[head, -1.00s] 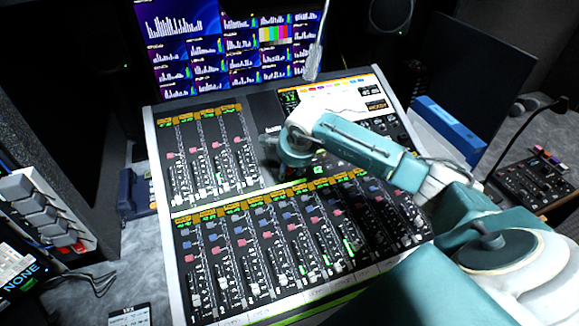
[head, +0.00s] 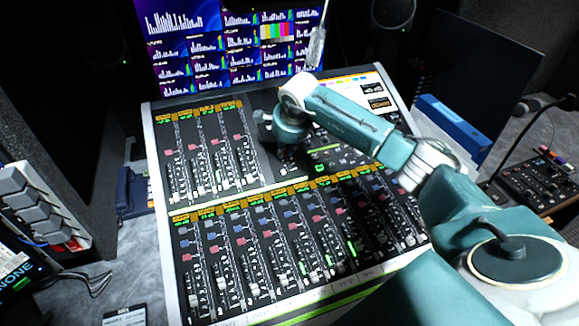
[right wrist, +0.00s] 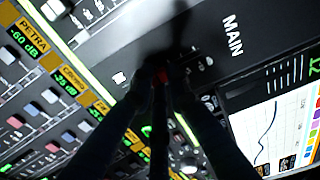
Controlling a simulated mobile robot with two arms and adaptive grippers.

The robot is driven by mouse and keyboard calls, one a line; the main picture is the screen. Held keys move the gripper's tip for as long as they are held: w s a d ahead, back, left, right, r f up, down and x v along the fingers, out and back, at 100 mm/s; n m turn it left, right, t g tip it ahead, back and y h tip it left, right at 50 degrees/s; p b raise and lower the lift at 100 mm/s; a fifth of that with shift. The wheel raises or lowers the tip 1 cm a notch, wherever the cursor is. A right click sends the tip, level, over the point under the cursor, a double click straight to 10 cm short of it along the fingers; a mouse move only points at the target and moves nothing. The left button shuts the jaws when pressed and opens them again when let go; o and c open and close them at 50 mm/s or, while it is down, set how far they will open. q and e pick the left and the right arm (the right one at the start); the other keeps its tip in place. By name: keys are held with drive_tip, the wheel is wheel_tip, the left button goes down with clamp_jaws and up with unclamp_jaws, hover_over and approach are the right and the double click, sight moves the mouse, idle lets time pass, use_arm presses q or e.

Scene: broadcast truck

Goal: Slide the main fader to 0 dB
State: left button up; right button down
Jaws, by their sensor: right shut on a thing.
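The mixing console (head: 150,160) fills the middle of the head view. My right gripper (head: 287,160) points down at the dark strip right of the upper fader bank. In the right wrist view its fingertips (right wrist: 161,76) are close together on a small red cap, the main fader (right wrist: 162,74), on the dark panel printed MAIN. The fingers hide most of the cap and its track. The scale beside it is too blurred to read. In the head view the main fader is hidden by the gripper. My left gripper is not in view.
Channel faders (head: 250,285) fill the lower bank, with more in the upper left bank. The console screen (head: 350,85) lies right of the gripper. A monitor (head: 230,45) stands behind. A small control panel (head: 540,180) is at the right.

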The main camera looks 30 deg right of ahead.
drive_tip(key=shift+w+d+r, duration=0.1)
drive_tip(key=shift+w+r, duration=0.25)
drive_tip(key=shift+w, duration=0.45)
drive_tip(key=c, duration=1.6)
unclamp_jaws()
drive_tip(key=shift+s+r, duration=0.1)
drive_tip(key=v, duration=1.2)
